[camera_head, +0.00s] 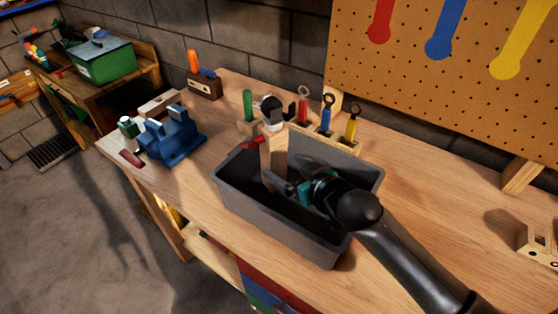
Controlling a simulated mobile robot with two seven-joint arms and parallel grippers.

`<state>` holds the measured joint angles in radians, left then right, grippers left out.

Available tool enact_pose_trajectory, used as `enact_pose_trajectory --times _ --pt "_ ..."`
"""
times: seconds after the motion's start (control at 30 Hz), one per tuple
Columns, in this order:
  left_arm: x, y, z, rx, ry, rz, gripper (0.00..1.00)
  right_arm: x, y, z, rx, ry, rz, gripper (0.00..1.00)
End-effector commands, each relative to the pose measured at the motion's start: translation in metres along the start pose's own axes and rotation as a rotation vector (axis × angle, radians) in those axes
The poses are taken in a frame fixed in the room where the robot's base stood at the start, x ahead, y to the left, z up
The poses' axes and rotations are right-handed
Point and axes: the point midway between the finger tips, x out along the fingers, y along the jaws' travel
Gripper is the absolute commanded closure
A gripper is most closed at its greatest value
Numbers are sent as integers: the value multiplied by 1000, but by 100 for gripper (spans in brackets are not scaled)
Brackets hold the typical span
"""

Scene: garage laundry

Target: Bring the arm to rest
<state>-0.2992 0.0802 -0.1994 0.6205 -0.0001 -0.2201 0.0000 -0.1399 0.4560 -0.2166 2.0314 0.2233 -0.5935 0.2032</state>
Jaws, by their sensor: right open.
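My right arm comes in from the lower right, and my right gripper (283,187) is over and partly inside a grey open bin (262,222) on the workbench. The right gripper is open, its fingers pointing left. A wooden block-like piece (274,155) stands upright by the fingers; I cannot tell whether they touch it. The arm and gripper hide part of the bin's inside. My left gripper is not in view.
A blue vise (173,138) sits on the bench (442,188) at left. Behind the bin stand holders with coloured-handled tools (327,113). A pegboard (425,75) rises behind. A green box (105,60) rests on a far shelf. The bench right of the bin is mostly clear.

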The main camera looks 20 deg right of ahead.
Motion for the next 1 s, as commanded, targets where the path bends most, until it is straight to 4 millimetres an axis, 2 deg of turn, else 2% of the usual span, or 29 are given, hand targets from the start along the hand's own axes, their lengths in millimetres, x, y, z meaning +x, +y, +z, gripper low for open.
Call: enact_pose_trajectory --times 0.2,0.77,0.87,1.0 --pt "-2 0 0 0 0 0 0 -14 0 0 -1 -1 0 10" --pt "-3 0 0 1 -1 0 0 -15 0 -1 0 0 0 10" --pt "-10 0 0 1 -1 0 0 -18 0 -7 0 0 0 10" --pt "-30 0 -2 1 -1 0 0 -26 0 -26 0 0 0 10"
